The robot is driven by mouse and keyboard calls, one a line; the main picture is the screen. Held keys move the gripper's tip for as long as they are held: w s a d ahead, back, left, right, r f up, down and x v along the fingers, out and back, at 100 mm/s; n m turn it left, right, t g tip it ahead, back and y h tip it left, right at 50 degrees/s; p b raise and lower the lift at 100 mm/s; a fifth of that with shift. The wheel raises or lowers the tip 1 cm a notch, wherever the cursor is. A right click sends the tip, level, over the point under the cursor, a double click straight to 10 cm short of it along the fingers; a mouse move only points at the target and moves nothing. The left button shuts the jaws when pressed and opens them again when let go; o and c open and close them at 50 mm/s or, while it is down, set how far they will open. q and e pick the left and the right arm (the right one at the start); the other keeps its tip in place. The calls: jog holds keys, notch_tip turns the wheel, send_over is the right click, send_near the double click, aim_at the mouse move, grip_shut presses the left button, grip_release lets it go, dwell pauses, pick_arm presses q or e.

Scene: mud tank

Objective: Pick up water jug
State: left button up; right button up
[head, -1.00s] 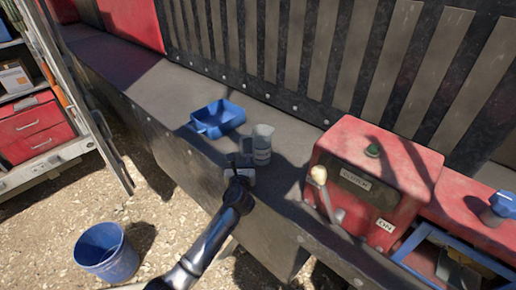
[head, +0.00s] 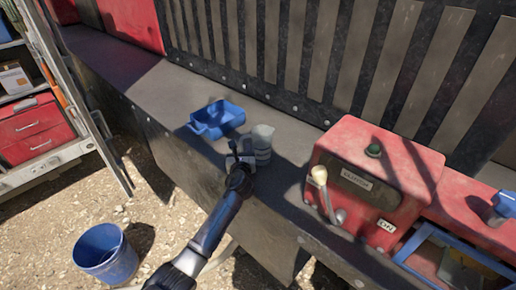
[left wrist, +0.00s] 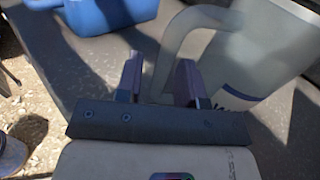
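The water jug (head: 263,143), a grey measuring jug with a handle, stands upright on the dark ledge. In the left wrist view the jug (left wrist: 258,45) fills the upper right, with its handle (left wrist: 167,55) on its left side. My left gripper (head: 236,155) is at the jug's near left side. In the left wrist view its two fingers (left wrist: 160,80) are apart, and the lower handle shows in the gap between them. I cannot tell whether either finger touches it. My right gripper is not in view.
A blue scoop-like tray (head: 217,119) lies on the ledge (head: 170,98) left of the jug. A red control box (head: 375,180) with a lever stands to the right. A slatted wall (head: 300,60) rises behind. A blue bucket (head: 105,254) stands on the gravel below.

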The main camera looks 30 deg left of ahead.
aim_at(241, 142)
pick_arm(q)
grip_shut()
jog(key=shift+r, duration=0.25)
dwell(0.4)
jog(key=shift+r+p, duration=0.6)
jog(key=shift+r, duration=1.4)
jog(key=w+d+r, duration=0.5)
jog(key=d+r, duration=0.1)
jog(key=d, duration=0.4)
jog(key=shift+d+r+b, duration=0.2)
jog(key=shift+r+b, duration=0.05)
jog(key=shift+b, duration=0.15)
jog(key=shift+d, duration=0.1)
